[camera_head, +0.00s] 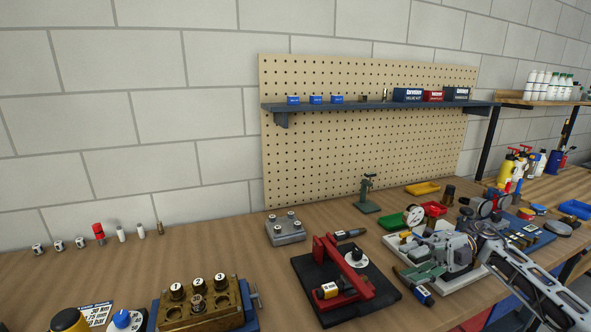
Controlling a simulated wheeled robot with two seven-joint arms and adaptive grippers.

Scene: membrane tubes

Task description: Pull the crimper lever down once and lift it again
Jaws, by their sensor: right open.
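A red lever (340,264) is mounted on a black base plate (318,280) in the front middle of the bench. Its long arm lies low and slopes toward the front right, with a round white dial (356,261) beside it. It is the clearest lever tool here, but no label confirms it as the crimper. My right gripper (418,261) is to the right of this tool, apart from the red lever, over a white-based device (468,278). It is open and seems to hold nothing. My arm hides part of that device. My left gripper is out of view.
A brass block with numbered caps (205,305) stands at the front left. A grey block with posts (286,232) and a green stand (367,204) are behind the lever tool. A blue shelf (380,106) hangs on the pegboard.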

